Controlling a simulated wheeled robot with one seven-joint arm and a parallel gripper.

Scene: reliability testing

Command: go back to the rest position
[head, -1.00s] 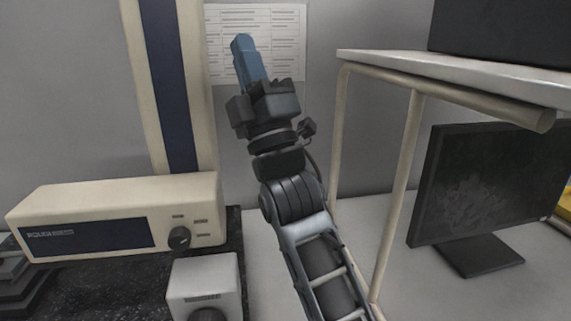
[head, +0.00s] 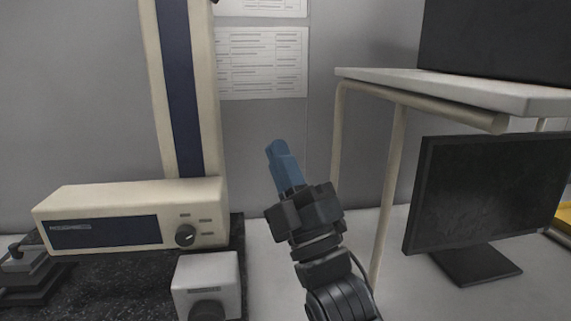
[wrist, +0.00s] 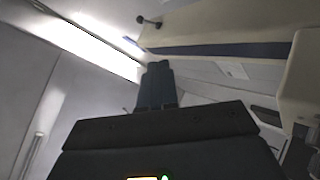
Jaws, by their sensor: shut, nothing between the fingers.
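My gripper (head: 278,150) is in the middle of the head view, with blue fingers pointing up and slightly left. Its fingers are together, with nothing between them. It is raised in front of the grey wall, between the cream testing machine (head: 205,90) on the left and the shelf frame on the right. In the wrist view the blue fingers (wrist: 157,70) show close together above the dark gripper body. My arm runs down out of the bottom of the head view.
A white shelf (head: 455,88) on cream legs stands at the right, with a black monitor (head: 480,190) beneath it. A cream box with a knob (head: 207,285) stands at the lower left on a dark speckled slab (head: 105,285). Papers (head: 262,62) hang on the wall.

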